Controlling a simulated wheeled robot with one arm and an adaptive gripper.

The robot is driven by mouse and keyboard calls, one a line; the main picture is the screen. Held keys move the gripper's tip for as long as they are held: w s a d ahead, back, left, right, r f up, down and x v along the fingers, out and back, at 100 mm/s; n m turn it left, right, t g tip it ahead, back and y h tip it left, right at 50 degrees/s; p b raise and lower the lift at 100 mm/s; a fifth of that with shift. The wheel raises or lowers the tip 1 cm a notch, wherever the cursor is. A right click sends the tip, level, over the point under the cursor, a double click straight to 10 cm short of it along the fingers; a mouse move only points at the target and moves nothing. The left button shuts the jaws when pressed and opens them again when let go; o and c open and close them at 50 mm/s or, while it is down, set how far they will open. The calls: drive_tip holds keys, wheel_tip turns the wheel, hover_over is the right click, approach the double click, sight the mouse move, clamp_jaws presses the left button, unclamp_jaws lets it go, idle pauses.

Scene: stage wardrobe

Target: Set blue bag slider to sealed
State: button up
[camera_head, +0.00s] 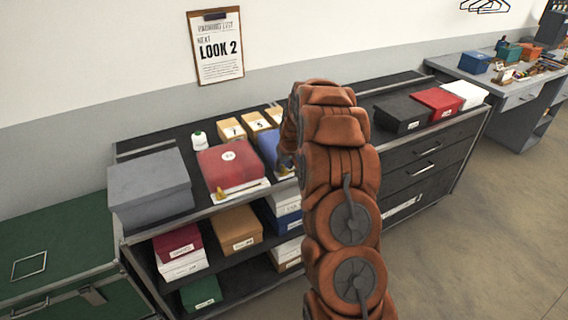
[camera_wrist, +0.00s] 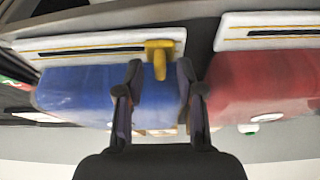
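The blue bag (camera_head: 268,147) lies on the top shelf, partly hidden behind my arm in the head view. In the wrist view, the blue bag (camera_wrist: 85,92) fills the left side. Its white strip (camera_wrist: 80,48) has a dark and yellow line along it. The yellow slider (camera_wrist: 158,58) sits at the right end of that strip in the wrist view. My gripper (camera_wrist: 160,72) is open, and the slider shows between its two fingertips. I cannot tell whether they touch it. In the head view the fingers are mostly hidden.
A red bag (camera_head: 230,160) with its own white strip lies beside the blue bag; it also shows in the wrist view (camera_wrist: 262,85). A grey box (camera_head: 150,185) stands at the left. Numbered boxes (camera_head: 231,129) stand behind. Black, red and white boxes (camera_head: 438,101) stand right.

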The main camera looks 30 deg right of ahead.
drive_tip(key=shift+f, duration=0.1)
drive_tip(key=shift+c, duration=0.4)
clamp_jaws()
